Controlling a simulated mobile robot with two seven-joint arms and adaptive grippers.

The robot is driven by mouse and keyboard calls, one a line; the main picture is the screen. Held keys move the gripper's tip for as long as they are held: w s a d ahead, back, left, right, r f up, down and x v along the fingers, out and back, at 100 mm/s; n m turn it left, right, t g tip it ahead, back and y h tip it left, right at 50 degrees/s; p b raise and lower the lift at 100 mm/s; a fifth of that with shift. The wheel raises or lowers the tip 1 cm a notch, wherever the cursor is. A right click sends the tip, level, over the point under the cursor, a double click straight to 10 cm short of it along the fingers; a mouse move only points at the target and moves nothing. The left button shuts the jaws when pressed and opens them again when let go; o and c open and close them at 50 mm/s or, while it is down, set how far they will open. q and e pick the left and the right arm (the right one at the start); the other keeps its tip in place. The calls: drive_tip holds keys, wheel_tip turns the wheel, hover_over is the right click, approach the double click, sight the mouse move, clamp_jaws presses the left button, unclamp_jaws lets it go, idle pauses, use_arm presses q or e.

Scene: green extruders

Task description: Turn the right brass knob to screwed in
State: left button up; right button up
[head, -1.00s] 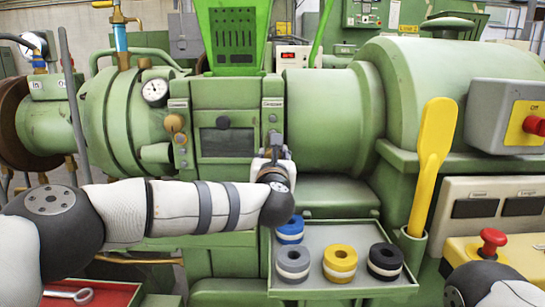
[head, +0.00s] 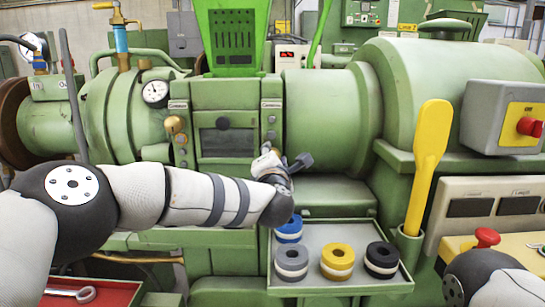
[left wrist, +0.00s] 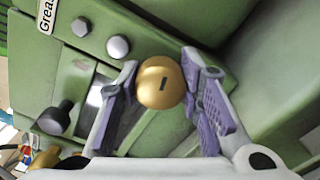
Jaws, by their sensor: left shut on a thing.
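In the head view my left gripper (head: 282,163) is at the lower right of the machine's central block and hides this knob. The left brass knob (head: 174,124) is on the block's left side, clear of the gripper. My right gripper is out of view; only part of my right arm shows at the lower right.
A red tray (head: 103,292) lies lower left.

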use_arm(q)
drive_tip(key=m, duration=1.1)
drive_tip(key=shift+f, duration=0.1)
drive_tip(key=m, duration=0.5)
drive_tip(key=shift+p, duration=0.3)
drive_tip(key=shift+a+m, duration=0.1)
drive_tip(key=shift+m, duration=2.3)
drive_tip(key=o, duration=1.2)
